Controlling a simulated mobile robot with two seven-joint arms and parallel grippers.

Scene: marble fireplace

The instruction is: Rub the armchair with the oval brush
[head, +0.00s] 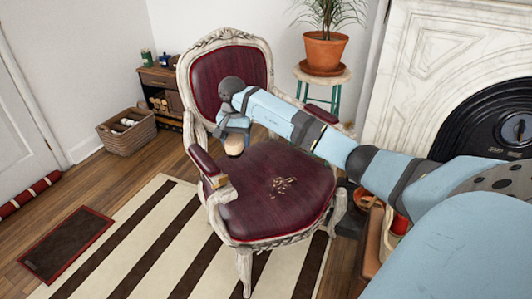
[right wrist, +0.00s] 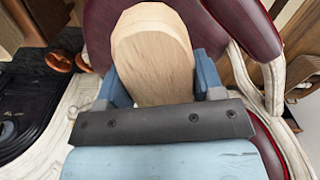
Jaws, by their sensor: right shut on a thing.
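The armchair (head: 265,210) has a dark red padded seat and back in a whitish carved frame. Brown crumbs (head: 283,187) lie on the middle of its seat. My right gripper (head: 234,133) is above the rear left part of the seat, in front of the backrest. It is shut on the oval brush (head: 234,147), whose pale wooden body shows below the fingers. In the right wrist view the brush (right wrist: 152,55) sits between the blue fingers. Its bristles are hidden, and I cannot tell whether it touches the seat. My left gripper is not in view.
A striped rug (head: 150,235) lies under and left of the chair. A potted plant (head: 325,50) on a stool (head: 322,80) stands behind it, near the marble fireplace (head: 425,80). A wicker basket (head: 127,132) and a small cabinet (head: 160,90) are at the back left.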

